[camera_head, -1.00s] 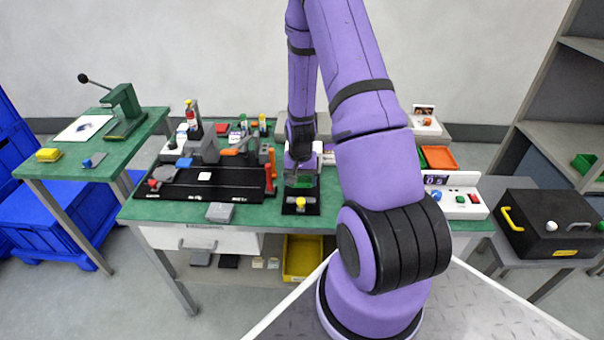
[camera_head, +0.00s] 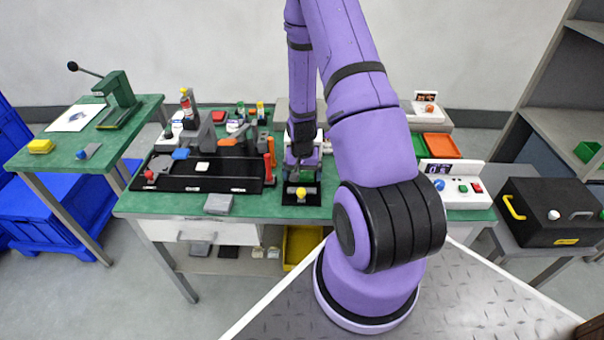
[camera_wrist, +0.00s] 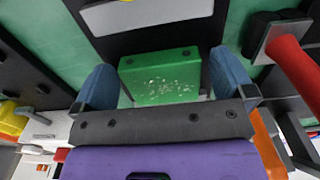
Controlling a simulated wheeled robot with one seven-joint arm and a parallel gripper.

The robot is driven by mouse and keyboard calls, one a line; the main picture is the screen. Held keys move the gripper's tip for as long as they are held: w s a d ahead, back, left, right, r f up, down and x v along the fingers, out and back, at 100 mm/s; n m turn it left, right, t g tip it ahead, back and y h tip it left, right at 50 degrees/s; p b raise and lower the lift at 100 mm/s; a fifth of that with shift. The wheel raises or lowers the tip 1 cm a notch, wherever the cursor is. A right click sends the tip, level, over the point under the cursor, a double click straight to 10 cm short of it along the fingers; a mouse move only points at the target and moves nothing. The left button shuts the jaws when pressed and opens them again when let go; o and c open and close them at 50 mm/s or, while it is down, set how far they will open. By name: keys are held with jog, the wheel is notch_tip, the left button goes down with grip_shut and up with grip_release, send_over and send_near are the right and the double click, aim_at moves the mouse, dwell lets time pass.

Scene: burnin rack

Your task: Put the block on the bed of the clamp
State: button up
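The green block (camera_wrist: 160,77) lies between my gripper's two blue-grey fingers in the wrist view. It is close to the left finger, with a narrow gap seeming to show by the right one. I cannot tell whether the fingers press on it. My gripper (camera_head: 300,172) is low over the black clamp (camera_head: 301,196), which has a yellow knob toward me. In the wrist view a silver bar (camera_wrist: 150,12) of the clamp crosses the top, above the block. I cannot tell whether the block touches the bed; the gripper and arm hide most of it in the head view.
A grey block (camera_head: 218,204) lies at the bench's front edge. A white control box (camera_head: 457,185) stands to the right, beyond my arm.

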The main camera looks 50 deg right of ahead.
jog(key=shift+r, duration=0.1)
notch_tip(320, 180, up, 12)
notch_tip(320, 180, up, 13)
jog(key=n+t, duration=0.1)
jog(key=n, duration=0.1)
send_over(302, 175)
jog(key=w+a, duration=0.1)
jog(key=a, duration=0.5)
jog(key=s+a+r+n+t, duration=0.1)
jog(key=s+a+r+n, duration=0.15)
jog(key=a+r, duration=0.5)
jog(key=s+a+r+n+t, duration=0.3)
jog(key=s+a+r+n, duration=0.2)
jog(key=s+r, duration=1)
jog(key=a, duration=0.3)
jog(key=shift+a, duration=0.2)
